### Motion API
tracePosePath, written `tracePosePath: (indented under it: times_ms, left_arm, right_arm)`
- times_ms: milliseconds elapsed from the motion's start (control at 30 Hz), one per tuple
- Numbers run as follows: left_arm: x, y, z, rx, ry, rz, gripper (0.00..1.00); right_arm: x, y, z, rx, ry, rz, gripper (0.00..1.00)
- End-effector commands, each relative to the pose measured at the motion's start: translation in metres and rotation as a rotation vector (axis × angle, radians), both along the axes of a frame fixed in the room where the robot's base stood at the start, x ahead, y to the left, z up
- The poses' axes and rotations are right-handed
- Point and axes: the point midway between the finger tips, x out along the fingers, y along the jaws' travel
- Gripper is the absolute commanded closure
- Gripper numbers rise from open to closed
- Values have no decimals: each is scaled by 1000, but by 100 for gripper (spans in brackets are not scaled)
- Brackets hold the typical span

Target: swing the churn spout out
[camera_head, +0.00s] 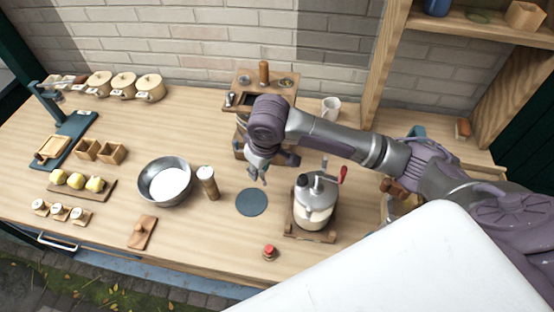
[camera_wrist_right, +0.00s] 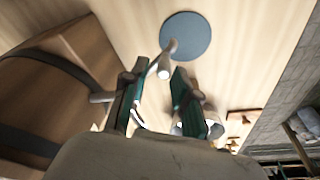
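The churn (camera_head: 242,100) is a wooden box with dark bands and a knob on top, at the back middle of the counter, partly hidden by my right arm. Its banded side (camera_wrist_right: 50,95) fills the left of the wrist view. A pale metal spout (camera_wrist_right: 164,68) reaches out from its side, partly behind one finger. My right gripper (camera_head: 259,178) is low in front of the churn. In the wrist view its green-padded fingers (camera_wrist_right: 155,98) are open, with the spout's end seen between and beyond them. I cannot tell whether they touch it. My left gripper is not in view.
A round dark mat (camera_head: 251,202) lies bare in front of the gripper. A jar with a red-handled crank (camera_head: 316,205) stands to its right, a shaker (camera_head: 208,183) and a metal bowl (camera_head: 165,181) to its left. A white mug (camera_head: 330,107) stands behind my arm.

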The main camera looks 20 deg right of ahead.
Motion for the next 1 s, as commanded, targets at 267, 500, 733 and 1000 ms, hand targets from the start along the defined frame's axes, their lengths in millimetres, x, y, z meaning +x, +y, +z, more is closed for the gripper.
tracePosePath:
  times_ms: [267, 500, 733, 1000]
  left_arm:
    - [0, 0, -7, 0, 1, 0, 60]
    - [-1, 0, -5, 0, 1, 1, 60]
    - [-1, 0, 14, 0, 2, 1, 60]
    - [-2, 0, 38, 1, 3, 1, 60]
  right_arm:
    - [-9, 15, -15, 16, 26, 20, 69]
    - [-9, 15, -14, 16, 27, 20, 69]
    - [-9, 14, 1, 17, 26, 19, 69]
    - [-9, 15, 23, 19, 22, 19, 69]
